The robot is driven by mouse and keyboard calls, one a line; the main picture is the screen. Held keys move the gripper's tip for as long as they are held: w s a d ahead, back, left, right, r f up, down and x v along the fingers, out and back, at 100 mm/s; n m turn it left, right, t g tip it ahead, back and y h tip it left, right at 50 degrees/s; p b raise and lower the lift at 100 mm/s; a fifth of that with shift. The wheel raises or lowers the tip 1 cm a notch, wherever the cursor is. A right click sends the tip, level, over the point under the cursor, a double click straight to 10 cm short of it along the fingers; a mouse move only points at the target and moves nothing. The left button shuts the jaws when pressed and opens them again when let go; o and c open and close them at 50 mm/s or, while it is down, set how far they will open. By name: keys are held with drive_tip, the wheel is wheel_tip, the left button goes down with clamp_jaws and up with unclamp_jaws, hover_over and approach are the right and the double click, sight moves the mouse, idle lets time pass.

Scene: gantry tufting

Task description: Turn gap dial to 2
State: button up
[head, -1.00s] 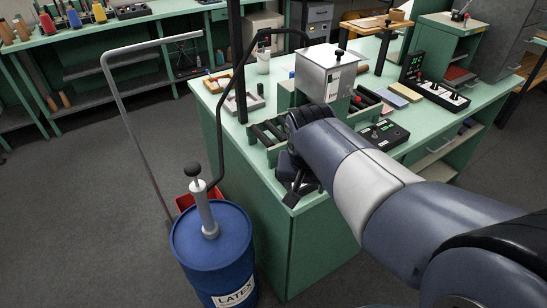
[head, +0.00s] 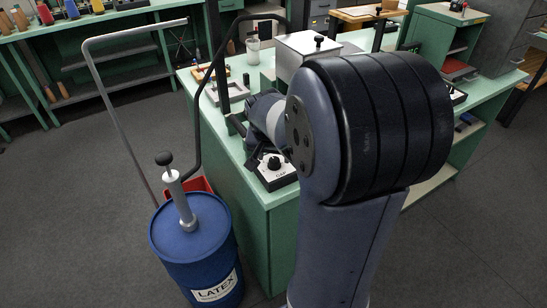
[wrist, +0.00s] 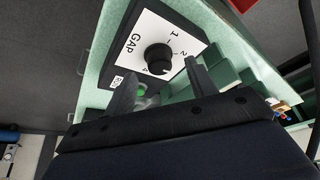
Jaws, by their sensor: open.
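The gap dial is a black knob (wrist: 158,58) on a white plate marked GAP with numbers, on a dark box. The 1 and 2 are readable to the right of the knob; a lower number is partly hidden. I cannot tell which number the knob points to. In the head view the dial box (head: 275,172) sits at the near left corner of the green bench (head: 262,200). My gripper (wrist: 162,76) is open in the wrist view, its fingers apart just below the knob, one toward each side, not closed on it. In the head view my arm mostly hides the gripper.
A blue latex drum (head: 196,245) with a pump (head: 180,200) stands left of the bench. A bent grey pipe (head: 125,130) and a black post (head: 216,60) rise nearby. A metal box (head: 300,50) stands on the bench behind my arm. Floor at left is clear.

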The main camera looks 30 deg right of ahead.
drive_tip(key=shift+x, duration=1.05)
drive_tip(key=shift+c, duration=0.5)
drive_tip(key=c, duration=0.9)
drive_tip(key=shift+d+n+t+y+p, duration=0.15)
drive_tip(key=shift+n+y, duration=0.3)
drive_tip(key=shift+n, duration=0.8)
drive_tip(key=shift+n+t+y+p, duration=0.2)
drive_tip(key=shift+n+y, duration=0.25)
drive_tip(key=shift+n, duration=0.8)
